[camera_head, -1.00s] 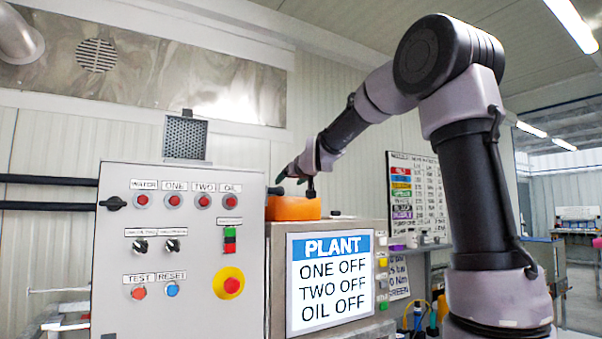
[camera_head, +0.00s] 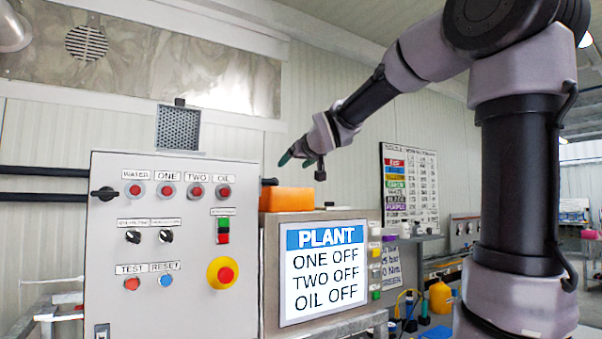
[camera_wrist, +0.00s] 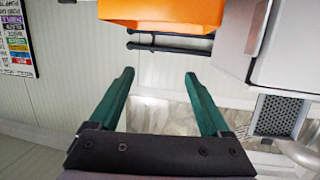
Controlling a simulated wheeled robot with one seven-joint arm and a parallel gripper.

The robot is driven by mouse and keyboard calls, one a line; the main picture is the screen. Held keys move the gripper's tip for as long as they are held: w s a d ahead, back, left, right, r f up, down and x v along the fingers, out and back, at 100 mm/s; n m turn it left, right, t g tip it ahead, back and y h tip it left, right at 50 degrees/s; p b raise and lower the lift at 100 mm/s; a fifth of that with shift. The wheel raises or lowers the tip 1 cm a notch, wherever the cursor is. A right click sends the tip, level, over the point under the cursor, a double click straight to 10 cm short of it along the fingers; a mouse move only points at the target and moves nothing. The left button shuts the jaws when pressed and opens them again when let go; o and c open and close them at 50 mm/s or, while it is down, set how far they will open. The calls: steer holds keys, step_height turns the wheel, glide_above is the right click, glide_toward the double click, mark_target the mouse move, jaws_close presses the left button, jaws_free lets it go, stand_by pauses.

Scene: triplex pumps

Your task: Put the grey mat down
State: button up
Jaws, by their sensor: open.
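I see no grey mat in either view. My gripper (camera_head: 297,160) is in the air above the orange box on top of the display cabinet. In the wrist view its two green fingers (camera_wrist: 159,74) are spread apart with nothing between them, and pale wall panelling shows beyond. The orange box (camera_head: 286,199) sits on the cabinet and appears at the top of the wrist view (camera_wrist: 165,12), apart from the fingers.
The grey control panel (camera_head: 150,285) with buttons stands at left, beside the cabinet's PLANT screen (camera_head: 325,270). A colour chart (camera_head: 409,188) hangs behind. A yellow container (camera_head: 440,298) and bottles stand low at right. The air around my gripper looks clear.

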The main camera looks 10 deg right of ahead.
steer(key=s+d+f+m+g, duration=0.2)
steer(key=s+f+m+g, duration=0.1)
steer(key=s+f, duration=0.8)
steer(key=s+d+f+m+g, duration=0.3)
steer(key=s+f, duration=0.7)
steer(key=s, duration=0.9)
steer(key=shift+d+f+g, duration=0.15)
steer(key=shift+f+g, duration=0.25)
steer(key=shift+g, duration=0.8)
steer(key=shift+w, duration=0.1)
